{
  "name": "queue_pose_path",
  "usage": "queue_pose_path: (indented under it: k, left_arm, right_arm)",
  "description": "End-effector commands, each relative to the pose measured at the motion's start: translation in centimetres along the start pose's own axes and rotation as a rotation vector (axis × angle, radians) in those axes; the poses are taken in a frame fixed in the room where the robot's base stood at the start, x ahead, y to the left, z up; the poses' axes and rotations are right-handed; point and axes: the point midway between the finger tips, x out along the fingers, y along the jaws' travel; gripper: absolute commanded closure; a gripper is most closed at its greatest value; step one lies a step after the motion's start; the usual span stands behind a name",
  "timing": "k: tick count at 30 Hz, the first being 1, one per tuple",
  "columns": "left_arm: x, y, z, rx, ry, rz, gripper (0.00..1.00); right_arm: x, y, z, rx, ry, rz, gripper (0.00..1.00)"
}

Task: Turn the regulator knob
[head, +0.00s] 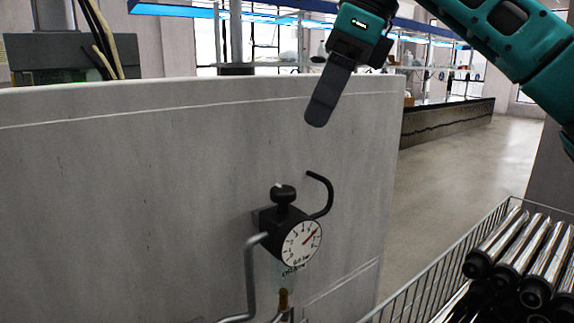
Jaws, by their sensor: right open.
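The black regulator knob (283,194) sits on top of a black regulator body (271,222) fixed to the grey wall panel. A round white dial gauge with a red needle (302,243) faces out from the body. My right gripper (319,113) hangs above and slightly right of the knob, clear of it. Its dark fingers overlap in this view, so the gap between them is hidden; it is open and nothing shows in it. My left gripper is not in view.
A black curved hook-like tube (323,190) rises right of the knob. A grey pipe (250,275) runs down left of the gauge. A wire basket (440,273) with several shiny metal tubes (521,250) stands at lower right. The floor (445,175) behind is clear.

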Motion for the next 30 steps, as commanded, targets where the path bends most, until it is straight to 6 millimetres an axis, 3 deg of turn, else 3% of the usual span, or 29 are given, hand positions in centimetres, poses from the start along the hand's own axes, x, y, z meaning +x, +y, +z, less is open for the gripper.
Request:
queue_pose_path:
  k: [5, 12, 21, 30]
  left_arm:
    - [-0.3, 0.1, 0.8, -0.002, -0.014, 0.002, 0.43]
    - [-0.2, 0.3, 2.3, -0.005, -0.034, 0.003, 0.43]
    - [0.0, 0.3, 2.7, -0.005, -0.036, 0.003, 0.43]
    - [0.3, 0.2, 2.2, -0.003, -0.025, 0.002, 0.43]
  right_arm:
    - [0.0, -0.1, -0.2, 0.001, 0.017, -0.016, 0.36]
    - [4.2, -0.1, -0.3, 0.000, 0.016, -0.011, 0.36]
    - [9.9, -0.1, -0.3, 0.001, 0.014, -0.012, 0.36]
    - [12.3, -0.1, -0.3, 0.000, 0.013, -0.013, 0.36]
